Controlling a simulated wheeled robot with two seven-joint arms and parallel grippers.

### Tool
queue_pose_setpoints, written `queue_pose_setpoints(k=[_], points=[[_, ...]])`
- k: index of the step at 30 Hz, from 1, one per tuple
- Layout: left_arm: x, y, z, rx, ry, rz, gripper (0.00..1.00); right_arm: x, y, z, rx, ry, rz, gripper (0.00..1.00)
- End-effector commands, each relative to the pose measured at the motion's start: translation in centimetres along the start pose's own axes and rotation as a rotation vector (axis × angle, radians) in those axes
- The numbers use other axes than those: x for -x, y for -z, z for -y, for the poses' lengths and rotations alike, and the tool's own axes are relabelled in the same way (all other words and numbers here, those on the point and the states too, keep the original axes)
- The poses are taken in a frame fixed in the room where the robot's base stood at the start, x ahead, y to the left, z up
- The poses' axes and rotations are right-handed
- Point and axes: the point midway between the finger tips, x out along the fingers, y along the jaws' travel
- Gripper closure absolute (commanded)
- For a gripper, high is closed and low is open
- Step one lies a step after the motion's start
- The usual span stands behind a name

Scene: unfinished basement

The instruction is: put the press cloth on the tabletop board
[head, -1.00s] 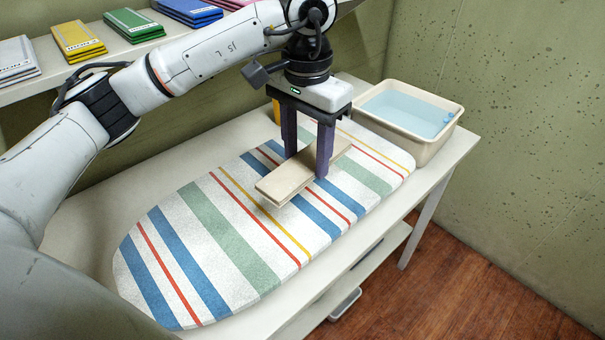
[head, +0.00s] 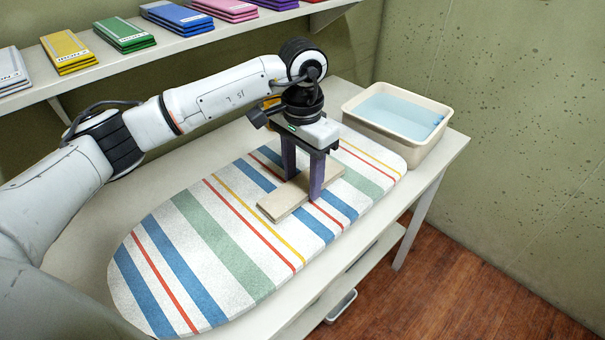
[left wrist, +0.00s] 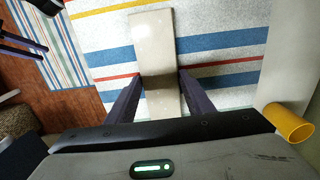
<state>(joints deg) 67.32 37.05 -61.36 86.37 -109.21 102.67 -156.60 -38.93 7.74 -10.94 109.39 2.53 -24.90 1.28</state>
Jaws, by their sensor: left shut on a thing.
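The press cloth (head: 281,203) is a flat beige folded strip. My left gripper (head: 303,186) is shut on it across its middle, with one finger on each long side. In the left wrist view the cloth (left wrist: 153,35) runs between the two dark fingers (left wrist: 160,88). The tabletop board (head: 215,245) has a striped cover and lies on the table. The cloth is over the board's right half, lying flat at its surface or just above it; I cannot tell whether it touches.
A cream tub of water (head: 398,137) stands at the table's far right, beyond the board's end. A yellow cup (left wrist: 288,122) shows beside the board in the left wrist view. A shelf (head: 165,48) with several coloured stacks runs along the back wall. The board's left half is clear.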

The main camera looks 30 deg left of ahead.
Motion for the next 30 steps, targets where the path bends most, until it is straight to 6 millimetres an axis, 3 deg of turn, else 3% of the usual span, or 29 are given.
queue_pose_setpoints(k=[10,11,14,23,26,30], points=[[-0.5,0.1,0.0,0.000,0.000,-0.002,0.77,-0.2,-0.7,0.0,-0.001,0.000,0.007,0.69],[-0.4,0.1,0.0,0.000,0.000,-0.002,0.49,-0.1,-0.7,0.0,-0.001,0.000,0.009,0.69],[-0.3,0.0,0.0,0.000,0.000,-0.001,0.34,-0.1,-0.7,0.0,-0.001,0.000,0.010,0.69],[-0.2,0.0,0.0,0.001,0.000,-0.001,0.34,0.0,-0.6,0.1,-0.001,0.001,0.010,0.69],[0.4,0.1,0.0,0.001,0.001,-0.003,0.34,0.2,-0.4,0.1,-0.001,0.001,0.009,0.69],[2.6,0.1,0.1,0.001,0.002,-0.007,0.34,-0.1,-0.7,0.0,-0.001,0.001,0.006,0.69]])
